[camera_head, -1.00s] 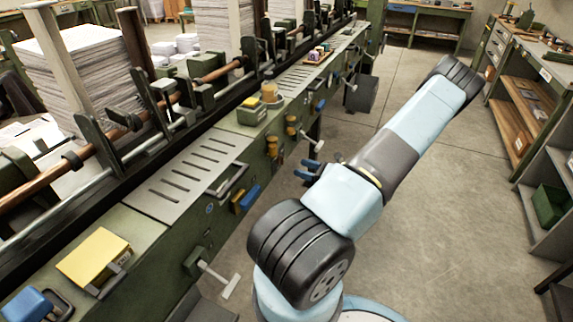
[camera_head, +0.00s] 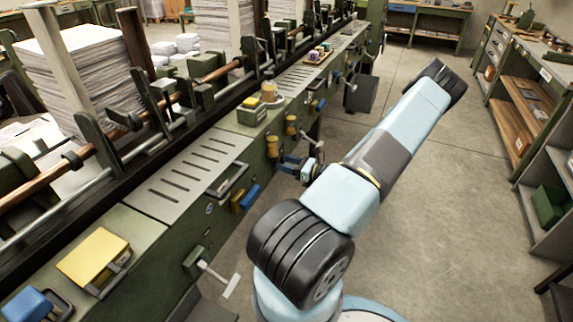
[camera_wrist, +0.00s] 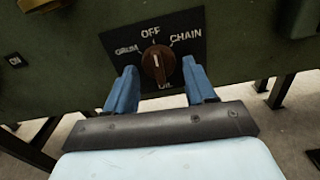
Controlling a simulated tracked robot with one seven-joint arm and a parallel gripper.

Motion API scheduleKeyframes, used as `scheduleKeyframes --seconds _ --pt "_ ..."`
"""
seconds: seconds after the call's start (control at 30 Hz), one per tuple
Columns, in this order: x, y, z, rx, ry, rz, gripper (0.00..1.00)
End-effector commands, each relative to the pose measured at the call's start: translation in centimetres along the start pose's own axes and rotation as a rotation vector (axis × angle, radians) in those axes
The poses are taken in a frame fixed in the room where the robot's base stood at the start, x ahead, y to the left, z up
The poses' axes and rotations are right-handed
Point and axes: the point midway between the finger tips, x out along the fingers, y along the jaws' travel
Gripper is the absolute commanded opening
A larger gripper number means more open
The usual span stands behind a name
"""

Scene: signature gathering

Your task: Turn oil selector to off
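The oil selector is a round brown knob (camera_wrist: 158,63) on a black plate (camera_wrist: 185,40) on the green machine front, in the wrist view. Its labels read DRUM at left, OFF at top, CHAIN at right and OIL below. The knob's white line stands nearly upright, roughly towards OFF. My gripper (camera_wrist: 159,65) is open, with one blue finger on each side of the knob. Gaps show between the fingers and the knob; contact is not visible. In the head view my gripper (camera_head: 284,162) is at the machine's front, and the knob cannot be made out there.
The long green machine (camera_head: 150,245) runs along the left, with handles and levers sticking out of its front. A T-shaped lever (camera_head: 217,280) juts out nearer me. Shelves (camera_head: 525,120) stand at the right. The floor (camera_head: 445,220) between is clear.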

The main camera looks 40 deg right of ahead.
Motion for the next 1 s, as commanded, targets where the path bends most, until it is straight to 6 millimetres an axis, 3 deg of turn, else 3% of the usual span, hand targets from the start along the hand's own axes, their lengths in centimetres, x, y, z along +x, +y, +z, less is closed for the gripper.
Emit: scheduleKeyframes --seconds 0.47,0.93,0.97,1.0 --pt "-0.01 -0.01 0.01 0.0 0.0 0.0 0.1" --pt "-0.04 -0.07 0.01 -0.056 0.0 -0.001 0.1" --pt "-0.04 -0.07 0.01 -0.056 0.0 -0.001 0.42" --pt "-0.04 -0.07 0.01 -0.056 0.0 -0.001 0.45"
